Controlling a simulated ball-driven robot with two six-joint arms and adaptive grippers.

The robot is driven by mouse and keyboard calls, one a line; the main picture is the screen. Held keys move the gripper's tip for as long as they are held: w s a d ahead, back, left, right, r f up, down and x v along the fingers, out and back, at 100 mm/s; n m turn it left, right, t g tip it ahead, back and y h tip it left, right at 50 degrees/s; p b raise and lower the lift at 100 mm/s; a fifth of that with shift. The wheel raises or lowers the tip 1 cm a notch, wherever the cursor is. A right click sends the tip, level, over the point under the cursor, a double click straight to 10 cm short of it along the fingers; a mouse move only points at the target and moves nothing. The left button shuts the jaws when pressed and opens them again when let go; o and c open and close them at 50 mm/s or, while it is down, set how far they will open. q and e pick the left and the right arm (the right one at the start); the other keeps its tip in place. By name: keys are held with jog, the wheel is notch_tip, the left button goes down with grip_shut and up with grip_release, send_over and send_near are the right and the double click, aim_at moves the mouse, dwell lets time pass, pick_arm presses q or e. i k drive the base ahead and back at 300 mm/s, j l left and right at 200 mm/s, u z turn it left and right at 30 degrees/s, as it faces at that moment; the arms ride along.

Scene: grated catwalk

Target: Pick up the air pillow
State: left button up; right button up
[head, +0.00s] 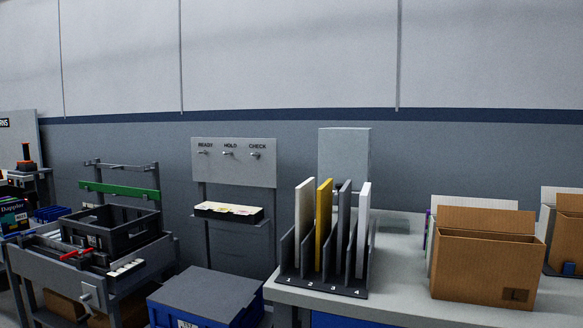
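I cannot make out an air pillow anywhere in the head view. Neither of my grippers is in view. An open cardboard box (485,265) marked L stands on the grey table (400,300) at the right; its inside is hidden by its front wall. A second cardboard box (568,240) is cut off by the right edge, with a small blue thing (568,267) at its front.
A numbered rack (322,291) holds upright panels on the table's left end. A blue bin with a grey lid (207,295) stands left of it. A READY/HOLD/CHECK board (233,165) has a shelf tray (228,213). A dark crate (110,232) sits on the left bench.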

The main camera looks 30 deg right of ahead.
aim_at(386, 225)
jog(key=z, duration=1.55)
